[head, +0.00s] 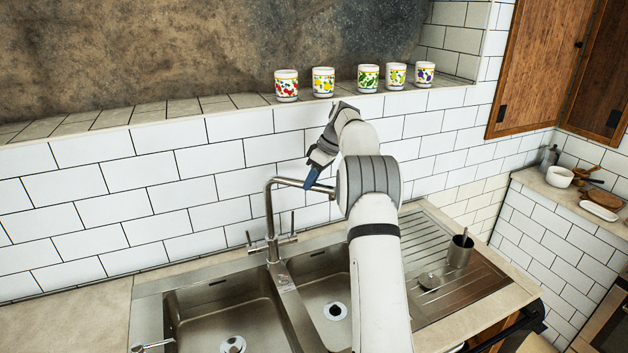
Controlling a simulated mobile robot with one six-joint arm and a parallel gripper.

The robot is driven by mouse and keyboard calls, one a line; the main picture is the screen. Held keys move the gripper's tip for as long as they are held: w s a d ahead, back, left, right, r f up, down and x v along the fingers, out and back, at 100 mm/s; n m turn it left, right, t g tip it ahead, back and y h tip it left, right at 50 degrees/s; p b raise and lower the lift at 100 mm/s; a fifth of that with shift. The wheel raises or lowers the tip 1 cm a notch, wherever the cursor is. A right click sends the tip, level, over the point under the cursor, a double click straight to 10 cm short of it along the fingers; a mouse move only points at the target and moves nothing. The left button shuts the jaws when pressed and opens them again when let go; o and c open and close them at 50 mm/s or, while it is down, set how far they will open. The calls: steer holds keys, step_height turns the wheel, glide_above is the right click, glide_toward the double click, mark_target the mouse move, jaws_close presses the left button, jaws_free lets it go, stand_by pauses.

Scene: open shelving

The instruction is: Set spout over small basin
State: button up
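The metal faucet's spout (288,182) rises from behind the sink and points right, toward the side of the small basin (308,285). Its far end is hidden behind my arm. The small basin is the right one, with its drain showing; my arm covers its right part. The large basin (215,310) is on the left. My gripper (312,181) is pointed down at the spout, its blue fingertips overlapping the tube in the picture. I cannot tell whether they touch it, or whether they are open or shut.
Several patterned cups (323,81) stand on the tiled ledge above. A ribbed drainboard (440,265) on the right holds a metal cup (460,250) with a utensil. The tiled wall (120,205) is close behind the faucet. The left counter (75,318) is clear.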

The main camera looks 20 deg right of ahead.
steer(key=o, duration=0.4)
steer(key=shift+w+a, duration=0.1)
steer(key=shift+o, duration=0.2)
steer(key=v, duration=0.8)
